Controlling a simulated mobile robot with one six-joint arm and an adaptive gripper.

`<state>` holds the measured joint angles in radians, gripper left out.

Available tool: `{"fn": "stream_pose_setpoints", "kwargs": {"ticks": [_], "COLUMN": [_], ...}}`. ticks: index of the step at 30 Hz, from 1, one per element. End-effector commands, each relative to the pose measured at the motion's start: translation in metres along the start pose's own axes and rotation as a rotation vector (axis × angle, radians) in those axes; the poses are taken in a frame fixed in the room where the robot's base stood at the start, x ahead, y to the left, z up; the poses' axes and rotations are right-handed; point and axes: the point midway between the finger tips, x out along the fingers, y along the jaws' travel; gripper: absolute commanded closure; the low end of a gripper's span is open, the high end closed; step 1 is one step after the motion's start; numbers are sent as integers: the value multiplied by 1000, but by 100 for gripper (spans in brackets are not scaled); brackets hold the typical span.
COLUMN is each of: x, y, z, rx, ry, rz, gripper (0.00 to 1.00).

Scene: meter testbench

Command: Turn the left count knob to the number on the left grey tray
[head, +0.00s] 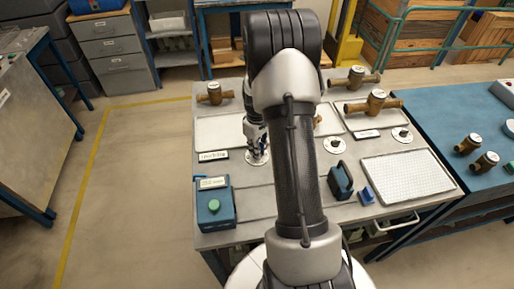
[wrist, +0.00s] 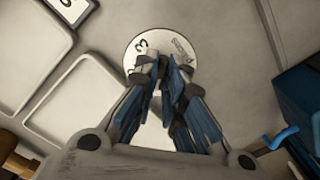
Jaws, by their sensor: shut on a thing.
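The left count knob's round white dial (head: 257,158) is at the front of the left grey tray (head: 205,133), on the grey bench. My gripper (head: 256,148) is down over the dial, shut on the knob. The dial (wrist: 148,38) also shows in the wrist view, with a 3 and part of another mark on its left side and small print on its right. The fingers (wrist: 162,68) of my gripper hide the knob and its pointer. A label card (head: 213,156) stands by the tray; its text is too small to read. My arm covers part of the tray area.
A teal box with a green button (head: 214,207) stands at the bench's left front. Right of my arm are a second dial (head: 334,146), a third dial (head: 402,135), a dark blue holder (head: 341,181) and a white perforated mat (head: 430,175). Brass meters (head: 215,93) stand at the back.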

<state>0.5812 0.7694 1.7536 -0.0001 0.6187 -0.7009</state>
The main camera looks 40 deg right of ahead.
Motion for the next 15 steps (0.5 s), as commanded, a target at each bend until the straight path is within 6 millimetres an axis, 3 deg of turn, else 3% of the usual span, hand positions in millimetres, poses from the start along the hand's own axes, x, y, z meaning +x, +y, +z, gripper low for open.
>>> {"fn": "stream_pose_setpoints", "kwargs": {"ticks": [15], "x": [0], "y": [0], "z": [0], "rx": [-488], "ry": [0], "rz": [0], "gripper": [100]}}
